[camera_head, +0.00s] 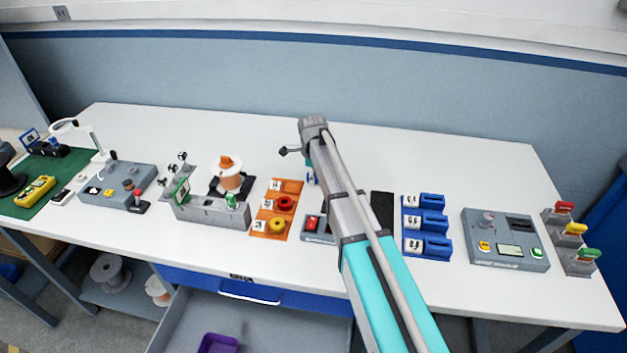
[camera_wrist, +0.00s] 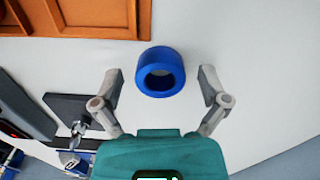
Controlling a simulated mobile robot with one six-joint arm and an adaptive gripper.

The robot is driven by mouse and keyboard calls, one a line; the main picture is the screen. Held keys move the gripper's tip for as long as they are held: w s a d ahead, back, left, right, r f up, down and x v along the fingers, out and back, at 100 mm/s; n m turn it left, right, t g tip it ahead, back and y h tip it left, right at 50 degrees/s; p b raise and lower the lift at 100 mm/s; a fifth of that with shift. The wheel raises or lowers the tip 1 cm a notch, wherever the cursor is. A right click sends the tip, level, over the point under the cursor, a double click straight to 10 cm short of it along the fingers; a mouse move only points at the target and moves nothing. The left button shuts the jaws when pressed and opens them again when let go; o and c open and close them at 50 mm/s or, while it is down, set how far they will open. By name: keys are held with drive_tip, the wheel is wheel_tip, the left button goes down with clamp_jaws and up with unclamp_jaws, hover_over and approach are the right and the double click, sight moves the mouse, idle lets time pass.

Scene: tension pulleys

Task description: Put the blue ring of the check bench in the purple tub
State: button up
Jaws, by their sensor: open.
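The blue ring (camera_wrist: 160,56) shows whole in the wrist view, on the white bench top beside an orange wooden tray. My gripper (camera_wrist: 160,73) is open and empty, with one finger left and one right of the ring. There is a clear gap on each side, and the fingers do not touch it. In the head view my arm hides most of that spot; a bit of blue beside it may be the ring. The purple tub (camera_head: 218,343) sits in the open drawer below the bench, cut off by the picture's lower edge.
The orange tray (camera_head: 265,225) holds a red and a yellow ring. A grey box with a red switch (camera_head: 312,227) stands beside my arm. Blue holders (camera_head: 427,225) are to the right, a spool stand (camera_head: 229,180) to the left. The drawer (camera_head: 270,325) is open; the back bench strip is clear.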

idle(0.4)
clamp_jaws()
idle(0.4)
drive_tip(key=shift+r, duration=0.2)
wheel_tip(320, 180, up, 2)
drive_tip(key=shift+p, duration=1.15)
drive_tip(key=s+d+r+p, duration=0.2)
drive_tip(key=s+r+p, duration=0.3)
drive_tip(key=s, duration=0.1)
drive_tip(key=s+d+r+p, duration=0.2)
drive_tip(key=s+r+p, duration=0.3)
drive_tip(key=s, duration=0.2)
drive_tip(key=shift+d+r+p, duration=0.3)
drive_tip(key=shift+d+p, duration=0.05)
drive_tip(key=shift+s, duration=0.1)
